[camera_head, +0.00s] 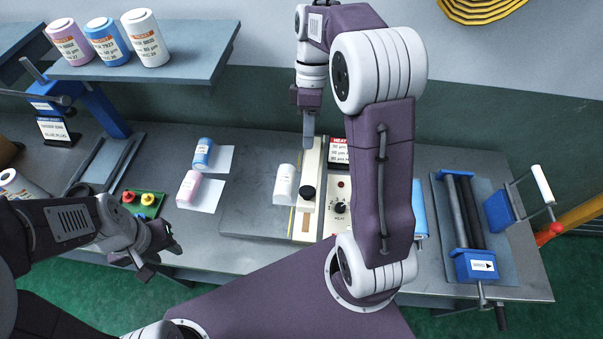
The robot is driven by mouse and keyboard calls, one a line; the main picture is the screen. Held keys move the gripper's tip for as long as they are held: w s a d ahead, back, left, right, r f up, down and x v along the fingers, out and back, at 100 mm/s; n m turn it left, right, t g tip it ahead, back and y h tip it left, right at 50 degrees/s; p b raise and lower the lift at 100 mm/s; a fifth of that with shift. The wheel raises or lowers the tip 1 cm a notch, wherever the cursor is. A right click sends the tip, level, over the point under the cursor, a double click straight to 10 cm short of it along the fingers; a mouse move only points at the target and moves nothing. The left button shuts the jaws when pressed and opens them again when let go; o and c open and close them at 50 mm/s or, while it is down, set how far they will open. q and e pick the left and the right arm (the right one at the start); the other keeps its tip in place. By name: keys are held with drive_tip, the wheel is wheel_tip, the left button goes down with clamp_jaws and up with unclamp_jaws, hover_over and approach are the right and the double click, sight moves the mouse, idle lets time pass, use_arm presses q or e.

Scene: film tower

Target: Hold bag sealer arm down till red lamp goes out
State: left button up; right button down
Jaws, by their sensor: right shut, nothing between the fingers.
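The bag sealer has a long cream arm (313,168) with a black knob (307,192) on it. Beside it is a cream control panel (341,222) with a black dial (340,207). A small reddish spot, possibly the lamp, shows above the dial; I cannot tell whether it is lit. My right gripper (308,142) is shut and empty, pointing down at the far end of the sealer arm, beyond the knob. I cannot tell whether it touches. My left gripper (160,258) looks open and empty, off the bench's front edge at left.
A white roll (284,184) stands just left of the sealer. Blue (202,153) and pink (188,189) rolls stand on white cards. A blue roller device (481,265) is at right. A shelf (195,52) with several rolls overhangs the back left. My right arm hides part of the bench.

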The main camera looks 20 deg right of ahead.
drive_tip(key=p, duration=0.2)
approach(307, 191)
drive_tip(key=x, duration=0.5)
drive_tip(key=shift+s+a+f, duration=0.15)
drive_tip(key=shift+s+f, duration=0.1)
drive_tip(key=shift+f, duration=0.05)
drive_tip(key=shift+a+f, duration=0.15)
drive_tip(key=shift+f, duration=0.4)
